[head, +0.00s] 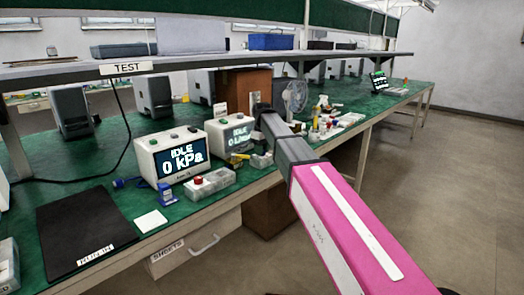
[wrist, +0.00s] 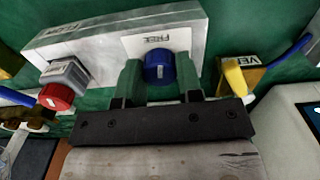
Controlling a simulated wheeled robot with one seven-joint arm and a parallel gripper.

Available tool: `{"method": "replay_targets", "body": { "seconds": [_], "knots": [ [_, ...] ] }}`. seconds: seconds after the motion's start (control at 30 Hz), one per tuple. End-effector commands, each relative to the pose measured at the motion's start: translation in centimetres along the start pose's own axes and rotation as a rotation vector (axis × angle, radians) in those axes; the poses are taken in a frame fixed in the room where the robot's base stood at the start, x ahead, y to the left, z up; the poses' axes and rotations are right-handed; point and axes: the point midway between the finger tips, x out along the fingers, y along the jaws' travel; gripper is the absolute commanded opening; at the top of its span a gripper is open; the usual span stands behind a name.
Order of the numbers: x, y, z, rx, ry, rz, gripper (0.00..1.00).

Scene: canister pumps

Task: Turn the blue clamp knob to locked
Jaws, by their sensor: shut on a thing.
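The blue clamp knob (wrist: 160,68) shows in the wrist view, between the two dark green fingers of my gripper (wrist: 160,76). The gripper is shut on the knob. The knob sits at a white label plate (wrist: 136,44) on a pale grey block (wrist: 95,42). The label beside the knob appears to read "FREE". The fingers hide the knob's sides. In the head view my arm covers the knob and the gripper.
In the wrist view a red knob (wrist: 57,97) is left of the gripper, and a yellow lever (wrist: 235,78) is right. In the head view two displays, one reading 0 kPa (head: 172,157), stand on the green bench (head: 110,150). A shelf (head: 200,62) runs above.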

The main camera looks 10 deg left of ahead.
Motion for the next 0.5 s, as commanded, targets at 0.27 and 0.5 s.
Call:
{"method": "replay_targets", "body": {
  "seconds": [0.27, 0.5],
  "knots": [
    [-0.03, -0.03, -0.01, 0.249, -0.001, 0.000, 0.10],
    [-0.03, -0.04, -0.01, 0.478, -0.001, 0.000, 0.10]
  ]
}}
